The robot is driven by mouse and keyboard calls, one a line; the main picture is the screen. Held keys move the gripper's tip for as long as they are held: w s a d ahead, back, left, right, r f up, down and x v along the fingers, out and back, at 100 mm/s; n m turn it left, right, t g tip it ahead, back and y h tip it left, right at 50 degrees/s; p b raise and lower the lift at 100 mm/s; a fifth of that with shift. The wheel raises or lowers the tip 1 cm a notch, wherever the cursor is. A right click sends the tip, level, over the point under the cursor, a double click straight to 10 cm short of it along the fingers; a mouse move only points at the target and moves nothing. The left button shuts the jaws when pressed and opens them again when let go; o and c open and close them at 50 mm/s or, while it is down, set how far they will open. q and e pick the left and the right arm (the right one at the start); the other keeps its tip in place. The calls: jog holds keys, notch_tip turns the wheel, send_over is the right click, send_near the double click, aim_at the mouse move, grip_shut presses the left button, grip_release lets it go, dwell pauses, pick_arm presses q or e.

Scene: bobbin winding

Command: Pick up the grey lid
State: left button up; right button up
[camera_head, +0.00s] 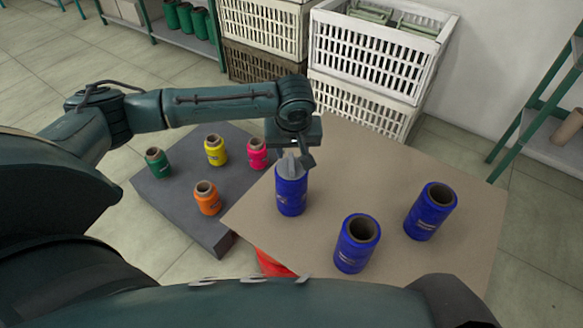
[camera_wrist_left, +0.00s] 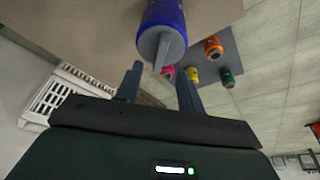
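The grey lid (camera_head: 288,167) sits on top of the nearest-to-left blue spool (camera_head: 291,195) on the brown tabletop. It has a raised upright fin. In the left wrist view the lid (camera_wrist_left: 160,45) caps the end of the blue spool (camera_wrist_left: 163,14), with its fin pointing toward my fingers. My left gripper (camera_head: 299,155) is right above the lid in the head view. In the left wrist view its two fingers (camera_wrist_left: 160,70) stand apart, with the fin's tip near the gap between them. I see no finger closed on it. My right gripper is not in view.
Two open blue spools (camera_head: 357,243) (camera_head: 432,211) stand to the right on the brown table (camera_head: 330,150). Green, yellow, pink and orange spools stand on a lower dark grey surface (camera_head: 165,200) at left. White crates (camera_head: 375,60) are stacked behind the table.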

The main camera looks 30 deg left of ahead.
aim_at(291, 161)
pick_arm(q)
jog(key=b+x, duration=0.1)
jog(key=x, duration=0.3)
jog(key=shift+f, duration=0.4)
grip_shut()
